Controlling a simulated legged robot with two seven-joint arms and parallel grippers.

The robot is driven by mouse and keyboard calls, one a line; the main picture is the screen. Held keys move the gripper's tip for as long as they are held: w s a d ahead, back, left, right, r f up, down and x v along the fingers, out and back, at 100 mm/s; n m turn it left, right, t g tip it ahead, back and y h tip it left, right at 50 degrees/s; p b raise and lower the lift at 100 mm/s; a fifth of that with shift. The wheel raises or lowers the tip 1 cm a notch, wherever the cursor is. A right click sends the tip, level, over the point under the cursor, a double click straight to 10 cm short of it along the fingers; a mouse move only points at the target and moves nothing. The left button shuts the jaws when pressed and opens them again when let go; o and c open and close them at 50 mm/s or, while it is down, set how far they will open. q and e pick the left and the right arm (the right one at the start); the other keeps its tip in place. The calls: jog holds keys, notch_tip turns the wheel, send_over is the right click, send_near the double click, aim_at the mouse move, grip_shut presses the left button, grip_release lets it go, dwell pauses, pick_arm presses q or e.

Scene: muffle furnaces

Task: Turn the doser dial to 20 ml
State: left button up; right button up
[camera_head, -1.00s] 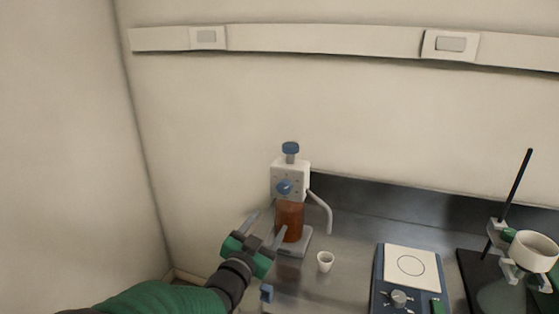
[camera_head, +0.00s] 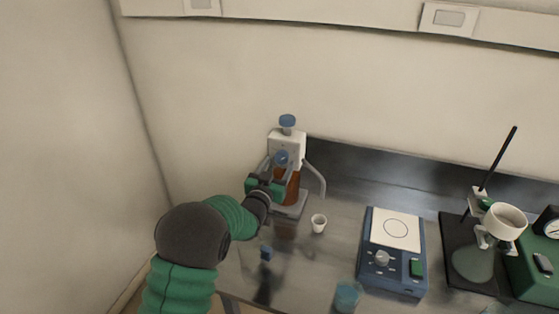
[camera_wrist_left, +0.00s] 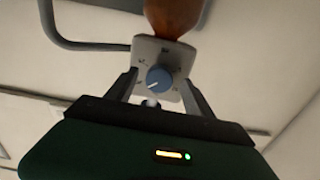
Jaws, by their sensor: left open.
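The bottle-top doser has a white head (camera_head: 287,148) with a blue top knob (camera_head: 287,121), an amber bottle (camera_head: 291,188) and a grey spout. Its blue dial (camera_head: 281,158) is on the front of the head. My left gripper (camera_head: 272,172) is in front of the doser, its fingers pointing at the dial. In the left wrist view the dial (camera_wrist_left: 158,79) shows a white pointer line, and the open fingers (camera_wrist_left: 157,85) stand on either side of it, apart from it. The scale marks are too small to read. My right gripper is not in view.
A small white cup (camera_head: 319,223) stands right of the doser. A blue hotplate stirrer (camera_head: 392,277) and a stand (camera_head: 492,165) holding a white funnel (camera_head: 504,220) are further right. A blue beaker (camera_head: 347,296) is near the front edge.

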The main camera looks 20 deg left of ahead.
pick_arm(q)
jog(key=shift+w, duration=0.9)
grip_shut()
jog(key=shift+f+m+b, duration=0.3)
jog(key=shift+m+b, duration=0.2)
jog(key=shift+b, duration=0.55)
jog(key=shift+r+m+b, duration=0.1)
jog(key=shift+m+b, duration=0.2)
jog(key=shift+b, duration=0.1)
jog(key=shift+r, duration=0.15)
